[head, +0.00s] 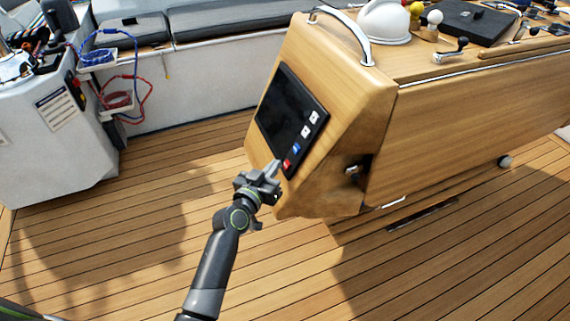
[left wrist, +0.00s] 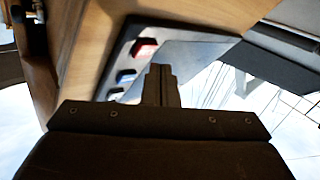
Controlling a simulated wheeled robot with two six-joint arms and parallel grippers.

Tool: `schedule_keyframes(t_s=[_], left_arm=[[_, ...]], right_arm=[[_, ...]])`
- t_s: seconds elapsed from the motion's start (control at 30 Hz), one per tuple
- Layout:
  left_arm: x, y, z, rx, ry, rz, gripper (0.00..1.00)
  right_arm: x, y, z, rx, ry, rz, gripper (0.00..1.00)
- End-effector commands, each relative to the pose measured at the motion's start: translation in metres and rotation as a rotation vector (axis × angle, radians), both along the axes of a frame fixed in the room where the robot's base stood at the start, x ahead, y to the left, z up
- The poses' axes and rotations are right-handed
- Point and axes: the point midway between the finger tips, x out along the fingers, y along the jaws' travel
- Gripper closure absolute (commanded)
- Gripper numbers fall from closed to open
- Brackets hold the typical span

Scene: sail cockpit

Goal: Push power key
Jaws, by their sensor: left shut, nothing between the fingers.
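A black display panel (head: 291,115) is set in the slanted wooden face of the console. A column of small keys runs down its right edge: two pale ones, a blue key (head: 296,149) and, lowest, a red key (head: 287,163). The task's power key is not labelled legibly. My left gripper (head: 274,170) is shut and empty, its tips just left of and close to the red key. In the left wrist view the shut fingers (left wrist: 160,84) point toward the panel, near the red key (left wrist: 145,48) and the blue key (left wrist: 126,76). Contact cannot be told. My right gripper is out of view.
The wooden console (head: 430,130) has a metal handrail (head: 345,30) and a white dome (head: 384,22) on top. A white cabinet (head: 55,140) with coiled blue and red cables stands at left. The planked deck (head: 130,240) around my arm is clear.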

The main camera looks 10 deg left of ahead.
Motion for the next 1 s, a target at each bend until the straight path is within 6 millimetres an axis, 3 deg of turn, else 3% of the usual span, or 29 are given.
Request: schedule_keyframes(t_s=[1.0], left_arm=[[0.0045,-0.0067,-0.0038,0.000,0.000,0.000,1.00]], right_arm=[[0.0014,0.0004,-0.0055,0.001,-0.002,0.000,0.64]])
